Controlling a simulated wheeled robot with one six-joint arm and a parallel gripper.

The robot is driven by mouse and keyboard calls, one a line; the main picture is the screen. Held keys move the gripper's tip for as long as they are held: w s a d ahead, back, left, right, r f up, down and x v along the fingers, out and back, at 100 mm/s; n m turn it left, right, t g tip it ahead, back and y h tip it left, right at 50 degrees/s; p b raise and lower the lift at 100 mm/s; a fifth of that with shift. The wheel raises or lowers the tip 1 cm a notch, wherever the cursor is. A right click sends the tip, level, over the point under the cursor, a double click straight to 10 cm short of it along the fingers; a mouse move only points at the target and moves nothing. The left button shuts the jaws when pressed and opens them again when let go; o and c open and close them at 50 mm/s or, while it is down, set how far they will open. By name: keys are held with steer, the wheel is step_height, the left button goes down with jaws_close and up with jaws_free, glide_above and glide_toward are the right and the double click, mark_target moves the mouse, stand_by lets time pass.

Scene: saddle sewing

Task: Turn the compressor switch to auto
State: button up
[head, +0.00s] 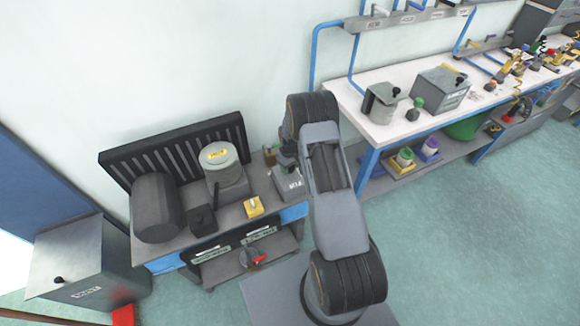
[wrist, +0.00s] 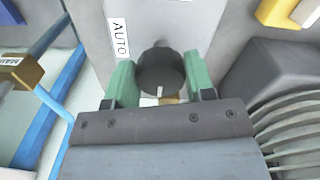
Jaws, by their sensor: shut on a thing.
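The compressor switch is a dark round knob (wrist: 160,68) with a white pointer mark, on a grey face in the wrist view. The mark is toward the bottom of the picture. A white AUTO label (wrist: 121,38) is on the same face, up and left of the knob. My gripper (wrist: 160,78) has its green fingers on both sides of the knob and is shut on it. In the head view, my gripper (head: 288,157) is at a small grey labelled box (head: 288,184) on the right end of the low bench; my arm partly hides this spot.
A dark tank (head: 155,208), a grey motor-like unit (head: 226,176) and a yellow block (head: 254,206) stand on the same bench. A dark ribbed panel (head: 170,150) is behind them. A white workbench (head: 350,95) is at the right. The green floor (head: 450,220) is open.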

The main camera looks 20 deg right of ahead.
steer(key=shift+c, duration=0.7)
steer(key=m+b, duration=0.3)
steer(key=shift+f, duration=0.2)
steer(key=m+b, duration=0.4)
steer(key=m, duration=0.1)
steer(key=shift+w+a+r, duration=0.1)
steer(key=m+b, duration=0.2)
steer(key=m, duration=0.3)
steer(key=shift+m+b, duration=0.35)
steer(key=shift+m, duration=0.05)
steer(key=shift+w+r+m+b, duration=0.15)
steer(key=shift+m+b, duration=0.5)
steer(key=shift+m, duration=1.35)
